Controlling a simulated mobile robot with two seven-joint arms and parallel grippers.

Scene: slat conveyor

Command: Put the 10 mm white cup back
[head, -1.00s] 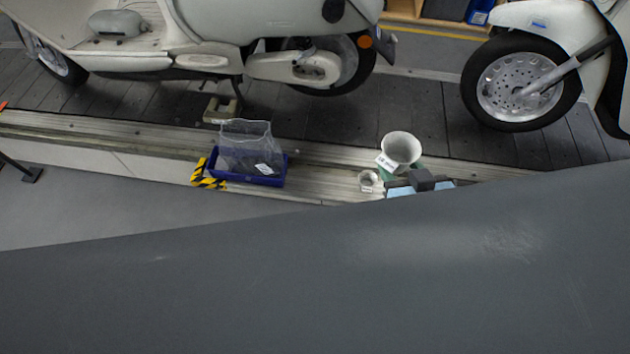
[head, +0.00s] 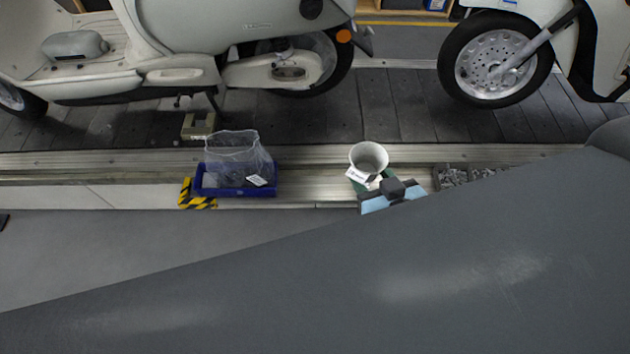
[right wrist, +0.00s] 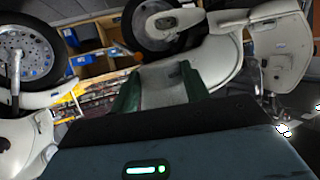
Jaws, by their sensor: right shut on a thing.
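A white cup (head: 369,156) with a flared rim and a white label is in the head view, right of the middle, over the metal rail. My right gripper (head: 374,184) is shut on it, with green fingers at its lower part. In the right wrist view the cup (right wrist: 163,84) fills the space between the green fingers (right wrist: 160,92) and its lower part is hidden by the gripper body. The size on the label is too small to read. My left gripper is not in view.
A blue bin (head: 236,190) with a clear bag stands on the rail at left, beside yellow-black tape (head: 196,196). A compartment tray (head: 434,177) with grey parts lies right of the gripper, partly hidden by my arm. White scooters (head: 262,28) stand on the dark slats (head: 395,105) behind.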

